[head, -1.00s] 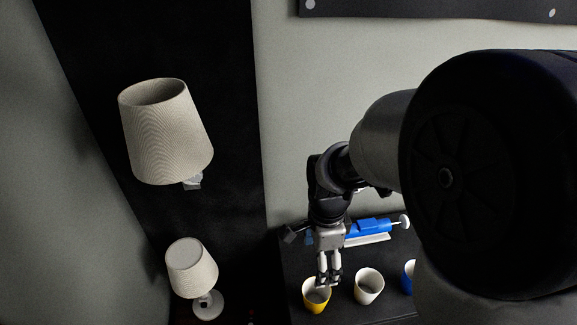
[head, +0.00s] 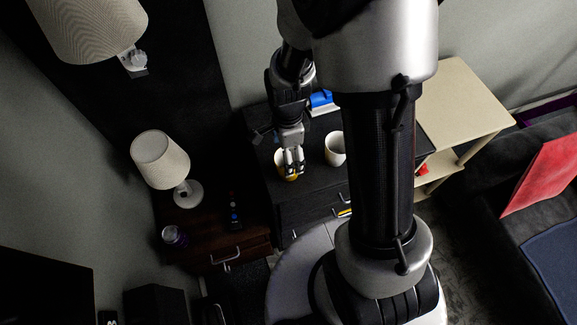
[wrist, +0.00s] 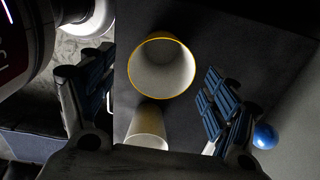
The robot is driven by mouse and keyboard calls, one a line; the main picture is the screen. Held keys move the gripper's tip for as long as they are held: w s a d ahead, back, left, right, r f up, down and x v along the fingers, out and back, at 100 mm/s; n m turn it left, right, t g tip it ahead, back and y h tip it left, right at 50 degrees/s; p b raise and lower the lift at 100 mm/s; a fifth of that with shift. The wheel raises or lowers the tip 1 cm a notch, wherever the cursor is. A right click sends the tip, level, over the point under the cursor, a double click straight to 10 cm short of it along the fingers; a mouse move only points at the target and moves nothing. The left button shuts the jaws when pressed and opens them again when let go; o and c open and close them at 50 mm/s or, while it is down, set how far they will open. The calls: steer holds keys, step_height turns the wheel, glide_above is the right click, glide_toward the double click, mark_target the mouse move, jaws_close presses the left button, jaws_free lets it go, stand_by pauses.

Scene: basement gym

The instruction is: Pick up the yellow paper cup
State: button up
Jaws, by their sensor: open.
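The yellow paper cup (head: 279,164) stands on a dark cabinet in the head view, partly hidden by my gripper (head: 292,163), which is right over it. In the wrist view the yellow cup (wrist: 161,68) shows its round yellow rim and pale inside, seen from above. My gripper (wrist: 155,78) is open there, with one finger to the left of the cup and one to the right. Gaps show between the rim and both fingers. How deep the fingertips reach beside the cup I cannot tell.
A white cup (head: 335,148) stands right of the yellow one; a pale cup (wrist: 147,122) also shows close below it in the wrist view. A blue object (head: 320,98) lies behind. A lamp (head: 160,160) stands on the lower brown cabinet (head: 205,240) at left.

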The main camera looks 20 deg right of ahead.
step_height(320, 180, down, 4)
steer(key=shift+w+d+r+b, duration=0.1)
steer(key=shift+w+r+b, duration=0.05)
steer(key=shift+b, duration=0.3)
steer(key=c, duration=0.8)
